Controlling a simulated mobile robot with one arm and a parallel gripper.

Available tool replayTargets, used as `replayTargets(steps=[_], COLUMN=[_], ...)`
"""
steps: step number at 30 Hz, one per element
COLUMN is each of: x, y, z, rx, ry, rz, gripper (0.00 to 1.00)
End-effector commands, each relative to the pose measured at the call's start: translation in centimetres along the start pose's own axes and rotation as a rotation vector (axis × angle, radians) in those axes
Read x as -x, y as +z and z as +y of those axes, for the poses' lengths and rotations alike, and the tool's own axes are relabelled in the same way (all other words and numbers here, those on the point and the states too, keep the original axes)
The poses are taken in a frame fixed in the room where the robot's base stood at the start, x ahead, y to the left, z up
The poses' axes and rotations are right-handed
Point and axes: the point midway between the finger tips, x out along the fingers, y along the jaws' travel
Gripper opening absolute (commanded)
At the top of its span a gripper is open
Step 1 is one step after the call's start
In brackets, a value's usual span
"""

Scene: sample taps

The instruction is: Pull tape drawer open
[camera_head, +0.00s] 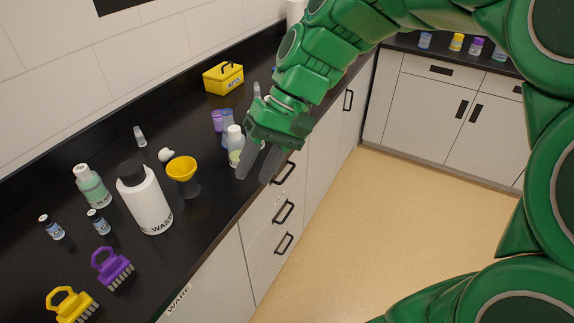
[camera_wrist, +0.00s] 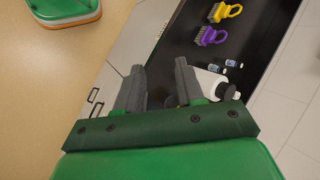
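A stack of grey drawers (camera_head: 262,232) with black bar handles is set below the black counter. The top handle (camera_head: 285,173), the middle handle (camera_head: 284,212) and the bottom handle (camera_head: 284,243) show in the head view. The drawers look shut, and I cannot read a tape label on any of them. My gripper (camera_head: 255,166) is open and empty, its two grey fingers apart near the counter's front edge, just left of the top handle in the picture. In the wrist view my gripper (camera_wrist: 160,82) also shows open, with two handles (camera_wrist: 94,102) left of its fingers.
The counter (camera_head: 215,205) holds a white waste bottle (camera_head: 146,205), a yellow funnel (camera_head: 182,168), a white bottle (camera_head: 236,150), a purple brush (camera_head: 112,268), a yellow brush (camera_head: 72,305) and a yellow box (camera_head: 223,80). The floor (camera_head: 400,220) before the drawers is clear.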

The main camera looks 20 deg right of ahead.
Motion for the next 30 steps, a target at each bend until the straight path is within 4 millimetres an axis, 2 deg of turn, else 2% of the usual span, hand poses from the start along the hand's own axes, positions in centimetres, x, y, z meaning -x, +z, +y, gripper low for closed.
replayTargets(steps=[1,8,17,23,30], x=[0.4,2.7,6.1,8.6,11.2], y=[-1.3,-6.6,-13.5,-17.8,-22.3], z=[-0.1,0.1,2.8,6.4,12.5], rx=[-0.003,-0.008,-0.045,-0.083,-0.145], ry=[-0.038,-0.213,-0.431,-0.563,-0.705], rz=[0.006,0.045,0.124,0.199,0.306], gripper=[0.38,0.38,0.38,0.38,0.38])
